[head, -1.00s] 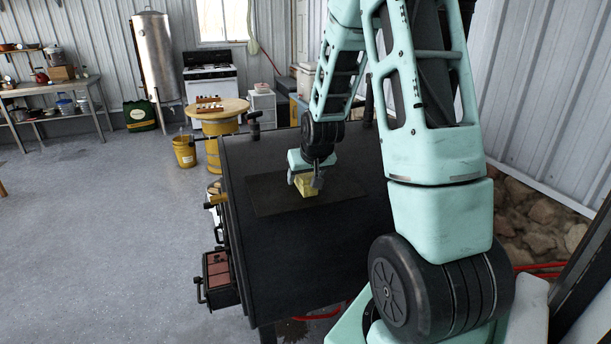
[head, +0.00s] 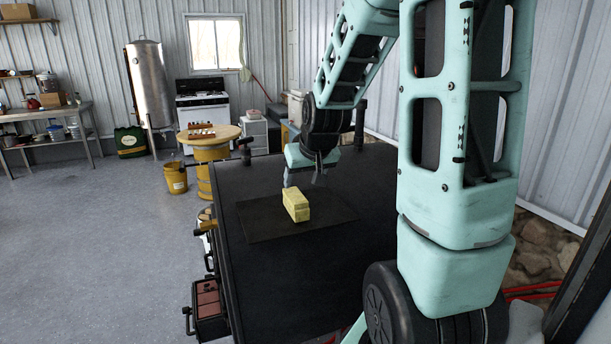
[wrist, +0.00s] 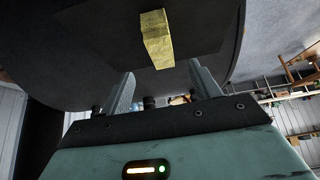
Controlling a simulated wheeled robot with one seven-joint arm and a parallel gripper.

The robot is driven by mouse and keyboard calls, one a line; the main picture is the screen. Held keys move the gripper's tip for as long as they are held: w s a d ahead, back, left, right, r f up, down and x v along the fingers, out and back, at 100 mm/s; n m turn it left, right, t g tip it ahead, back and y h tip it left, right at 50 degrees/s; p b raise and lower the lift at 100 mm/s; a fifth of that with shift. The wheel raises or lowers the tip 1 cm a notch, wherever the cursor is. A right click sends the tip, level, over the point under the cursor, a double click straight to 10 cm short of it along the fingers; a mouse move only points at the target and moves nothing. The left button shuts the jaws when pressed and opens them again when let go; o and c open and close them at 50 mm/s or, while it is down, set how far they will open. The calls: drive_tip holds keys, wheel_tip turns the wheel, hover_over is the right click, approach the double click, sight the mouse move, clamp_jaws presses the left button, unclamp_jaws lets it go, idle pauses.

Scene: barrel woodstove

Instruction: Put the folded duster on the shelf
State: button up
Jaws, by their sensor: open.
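The folded duster (head: 296,205) is a yellow block lying on a thin dark mat (head: 262,225) on top of the black surface (head: 275,285). My gripper (head: 303,178) is open and empty, above and behind the duster in the head view, apart from it. In the wrist view the duster (wrist: 157,40) shows beyond my two spread fingers (wrist: 161,77), with a gap between. I cannot tell for sure which surface is the task's shelf; a small wooden wall shelf (head: 38,21) with a box shows at the far upper left.
A round yellow-topped table (head: 225,133) with small items stands behind the black surface, beside a yellow bucket (head: 176,179). A metal workbench (head: 45,115), a tall steel tank (head: 150,80) and a white stove (head: 207,105) line the back. The grey floor at left is open.

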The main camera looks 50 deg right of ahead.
drive_tip(key=shift+s+a+r, duration=0.2)
drive_tip(key=shift+s+r, duration=0.15)
drive_tip(key=shift+r, duration=0.25)
